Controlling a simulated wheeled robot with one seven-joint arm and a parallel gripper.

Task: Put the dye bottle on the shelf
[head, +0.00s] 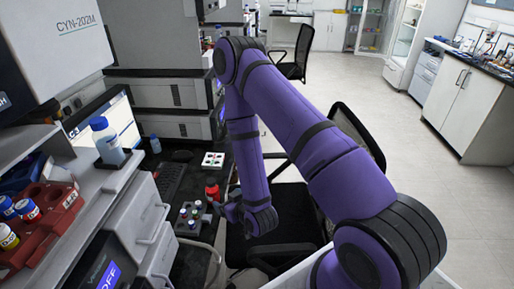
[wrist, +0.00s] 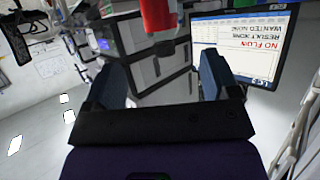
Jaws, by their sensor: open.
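A red bottle (head: 212,190) stands on the dark bench in the head view, just beyond a grey vial rack. A red object (wrist: 158,14), seemingly this bottle, is cut off at the top of the wrist view. No readable label tells whether it is the dye bottle. My gripper (head: 226,210) is low over the bench's right edge, beside the rack and close to the red bottle. In the wrist view, its fingers (wrist: 161,62) are apart with nothing between them; the red object lies beyond their tips. The grey shelf (head: 92,207) is at left.
The grey rack (head: 187,222) holds several small vials near my gripper. A blue-capped bottle (head: 108,143) and a red rack (head: 42,222) stand on the shelf. A white tray (head: 213,160) lies farther back. A black chair (head: 275,215) stands under my arm.

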